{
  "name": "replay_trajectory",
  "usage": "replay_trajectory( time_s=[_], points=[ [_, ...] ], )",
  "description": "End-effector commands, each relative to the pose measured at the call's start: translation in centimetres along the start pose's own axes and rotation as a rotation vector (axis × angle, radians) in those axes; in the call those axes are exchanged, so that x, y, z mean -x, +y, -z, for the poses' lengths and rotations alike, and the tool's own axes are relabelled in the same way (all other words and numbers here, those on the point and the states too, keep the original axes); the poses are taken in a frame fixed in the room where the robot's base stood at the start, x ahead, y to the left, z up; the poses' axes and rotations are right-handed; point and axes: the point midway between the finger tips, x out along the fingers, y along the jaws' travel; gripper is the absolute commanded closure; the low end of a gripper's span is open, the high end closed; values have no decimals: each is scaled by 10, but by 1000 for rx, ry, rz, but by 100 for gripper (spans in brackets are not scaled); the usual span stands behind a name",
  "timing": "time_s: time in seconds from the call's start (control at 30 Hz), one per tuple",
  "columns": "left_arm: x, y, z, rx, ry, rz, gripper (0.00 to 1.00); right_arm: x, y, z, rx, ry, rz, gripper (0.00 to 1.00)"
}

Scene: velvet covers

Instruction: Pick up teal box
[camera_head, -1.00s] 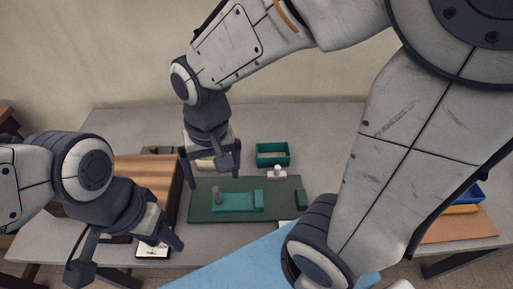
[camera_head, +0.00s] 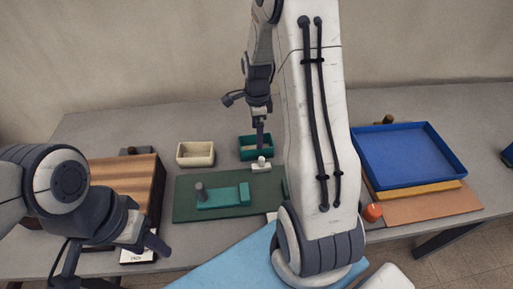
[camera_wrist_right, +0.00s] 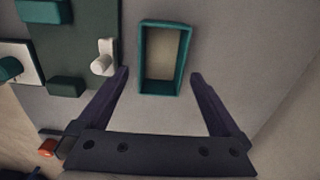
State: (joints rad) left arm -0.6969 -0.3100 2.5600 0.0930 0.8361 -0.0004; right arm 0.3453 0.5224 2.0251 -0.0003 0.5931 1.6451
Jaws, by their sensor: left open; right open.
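The teal box (camera_head: 244,142) is a small open-topped box with a pale inside, on the grey table behind the green mat. In the right wrist view the teal box (camera_wrist_right: 145,60) lies ahead between the fingers, lengthwise along the view. My right gripper (camera_wrist_right: 160,75) is open and empty, its fingertips either side of the box's near end in that view, apparently above it. In the head view its finger overlaps the box. My left gripper (camera_head: 112,257) is open, at the table's front left, far from the box.
A cream box (camera_head: 195,160) stands left of the teal box. A white fitting (camera_head: 260,166) sits at the back edge of the green mat (camera_head: 185,212), which carries a teal block and grey peg. A wooden block stands left; a blue tray (camera_head: 405,155) stands right.

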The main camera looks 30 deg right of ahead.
Motion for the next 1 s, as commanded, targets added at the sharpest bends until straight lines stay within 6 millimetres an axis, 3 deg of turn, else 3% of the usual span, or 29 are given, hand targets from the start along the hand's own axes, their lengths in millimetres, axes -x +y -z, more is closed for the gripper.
replay_trajectory(
  time_s=[0.3, 0.63, 0.67, 0.83, 1.0],
  points=[
    [3, 0, 0, 0, 0, 0, 50, -44, 0, -3, 2, 0, -6, 0],
    [3, 0, 0, 0, 0, 0, 50, -51, -1, -3, 2, 0, -1, 0],
    [3, 0, 0, 0, 0, 0, 50, -51, -1, -3, 2, 0, -1, 8],
    [3, 0, 0, 0, 0, 0, 50, -51, -1, -3, 2, 0, -1, 73],
    [3, 0, 0, 0, 0, 0, 50, -51, -1, -3, 2, 0, -1, 74]
  ],
)
